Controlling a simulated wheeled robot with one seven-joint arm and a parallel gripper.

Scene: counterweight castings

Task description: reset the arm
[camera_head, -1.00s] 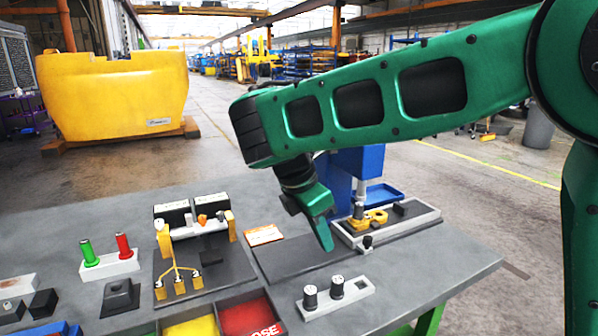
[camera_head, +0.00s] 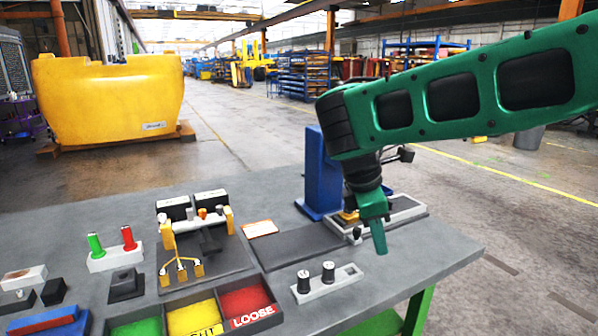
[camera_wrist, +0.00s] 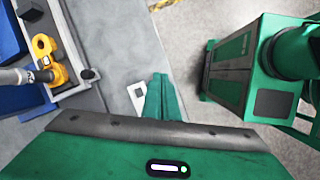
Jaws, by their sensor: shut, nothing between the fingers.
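My gripper (camera_head: 379,236) is on the green arm that reaches in from the right in the head view. It hangs above the right part of the grey workbench (camera_head: 440,262), fingers pointing down and empty. In the wrist view the fingers (camera_wrist: 162,95) are together, over bare bench and a small white plate with a dark square (camera_wrist: 137,97). The blue press column (camera_head: 321,175) stands behind and left of the gripper. The gripper and forearm hide part of the grey fixture (camera_head: 408,212) beside it.
A white block with two black knobs (camera_head: 329,282) sits left of the gripper. Red (camera_head: 247,302), yellow (camera_head: 194,318) and green bins are at the front. A yellow fixture (camera_head: 181,265) and red and green handles (camera_head: 129,240) stand further left. A yellow casting (camera_head: 108,98) is on the floor behind.

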